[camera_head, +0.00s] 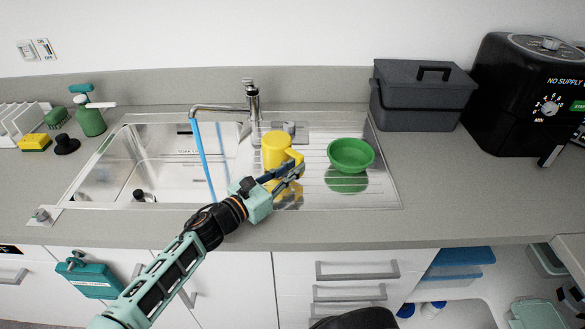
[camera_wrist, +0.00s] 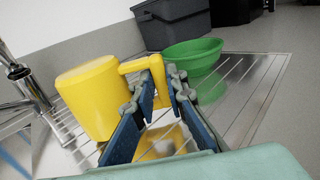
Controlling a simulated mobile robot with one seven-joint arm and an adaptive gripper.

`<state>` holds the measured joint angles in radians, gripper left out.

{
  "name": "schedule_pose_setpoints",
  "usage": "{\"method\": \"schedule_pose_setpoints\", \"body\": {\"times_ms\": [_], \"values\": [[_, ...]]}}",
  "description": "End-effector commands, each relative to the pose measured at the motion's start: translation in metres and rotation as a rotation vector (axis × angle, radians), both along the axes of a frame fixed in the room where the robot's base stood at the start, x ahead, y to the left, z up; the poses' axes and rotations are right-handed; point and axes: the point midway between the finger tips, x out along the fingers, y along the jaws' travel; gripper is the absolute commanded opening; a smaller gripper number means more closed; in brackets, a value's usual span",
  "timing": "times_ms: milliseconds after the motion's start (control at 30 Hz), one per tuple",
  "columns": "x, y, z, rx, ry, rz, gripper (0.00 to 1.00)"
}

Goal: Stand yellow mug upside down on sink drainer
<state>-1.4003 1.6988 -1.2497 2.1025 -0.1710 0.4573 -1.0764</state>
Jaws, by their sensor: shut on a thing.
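The yellow mug (camera_head: 275,149) is upside down at the left side of the ribbed sink drainer (camera_head: 384,189), its closed base facing up. It also shows in the wrist view (camera_wrist: 88,98), left of my fingers, looking about upright on its axis. My gripper (camera_head: 293,170) is shut on the mug's handle, which points right; the fingers (camera_wrist: 158,88) sit on either side of it in the wrist view. The mug's rim is low over the drainer; I cannot tell whether it touches.
A green bowl (camera_head: 351,154) stands on the drainer right of the mug. The tap (camera_head: 252,102) with running blue water (camera_head: 203,160) is to the left over the basin. A grey box (camera_head: 422,97) and black air fryer (camera_head: 520,95) stand at the back right. The drainer's front right is clear.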

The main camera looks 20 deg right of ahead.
Motion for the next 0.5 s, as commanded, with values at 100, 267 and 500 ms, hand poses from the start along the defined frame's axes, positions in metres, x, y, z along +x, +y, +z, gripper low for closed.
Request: {"method": "schedule_pose_setpoints", "body": {"times_ms": [100,267,500], "values": [[-0.0001,-0.0002,0.0002,-0.001,-0.001,-0.001,0.00],[-0.0001,-0.0002,-0.0026,-0.001,-0.001,-0.001,0.00],[-0.0001,-0.0002,-0.0075,-0.001,-0.001,-0.001,0.00]]}}
